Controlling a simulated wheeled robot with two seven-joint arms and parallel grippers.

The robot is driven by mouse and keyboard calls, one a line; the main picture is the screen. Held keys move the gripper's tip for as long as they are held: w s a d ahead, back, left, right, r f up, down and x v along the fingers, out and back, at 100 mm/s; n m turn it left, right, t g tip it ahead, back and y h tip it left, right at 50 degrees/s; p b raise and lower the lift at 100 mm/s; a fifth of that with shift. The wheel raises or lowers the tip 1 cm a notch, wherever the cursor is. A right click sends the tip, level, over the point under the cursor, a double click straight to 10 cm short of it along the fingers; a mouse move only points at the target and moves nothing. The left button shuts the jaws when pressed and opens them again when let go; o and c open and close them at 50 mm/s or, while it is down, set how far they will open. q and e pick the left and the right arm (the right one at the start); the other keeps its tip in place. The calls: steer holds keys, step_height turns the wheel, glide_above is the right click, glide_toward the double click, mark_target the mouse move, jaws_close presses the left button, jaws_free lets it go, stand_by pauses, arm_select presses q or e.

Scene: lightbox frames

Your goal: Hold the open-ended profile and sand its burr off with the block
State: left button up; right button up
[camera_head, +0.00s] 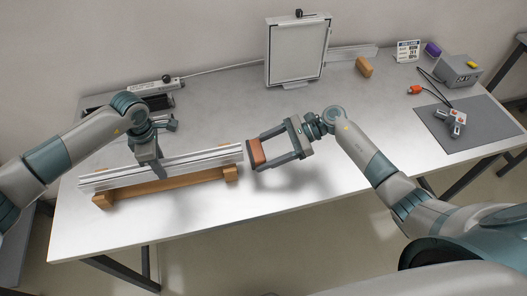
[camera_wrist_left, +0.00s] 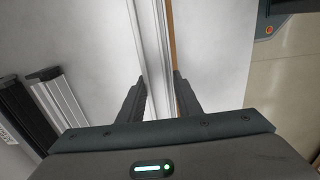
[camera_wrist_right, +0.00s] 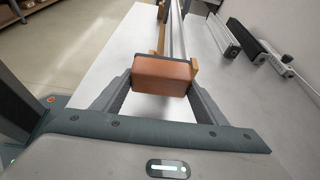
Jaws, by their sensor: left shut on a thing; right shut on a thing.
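A silver aluminium profile (camera_head: 200,160) lies along a wooden rest (camera_head: 165,189) at the left of the table. My left gripper (camera_head: 155,170) is shut across the profile near its middle; in the left wrist view the fingers (camera_wrist_left: 161,95) stand on either side of it. My right gripper (camera_head: 266,155) is shut on an orange-brown sanding block (camera_head: 257,153), just right of the profile's right end. In the right wrist view the block (camera_wrist_right: 163,75) sits between the fingers, in front of the profile (camera_wrist_right: 177,35) end. I cannot make out the burr, nor whether block and profile touch.
A framed panel (camera_head: 297,52) stands at the back middle. A wooden block (camera_head: 364,66), a small sign (camera_head: 408,51) and a purple item (camera_head: 432,49) are at the back right. A grey mat (camera_head: 470,128) with a controller-like device (camera_head: 451,121) lies right. The table's middle is clear.

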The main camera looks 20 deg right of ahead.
mark_target(255, 147)
steer(key=shift+a, duration=0.75)
steer(key=shift+w, duration=0.1)
steer(key=shift+w+d, duration=0.1)
steer(key=shift+w, duration=1.3)
arm_select(q)
steer(key=shift+d, duration=0.1)
arm_select(e)
steer(key=shift+w, duration=1.45)
steer(key=shift+s+d, duration=0.1)
steer(key=shift+s, duration=1.4)
steer(key=shift+a, duration=0.2)
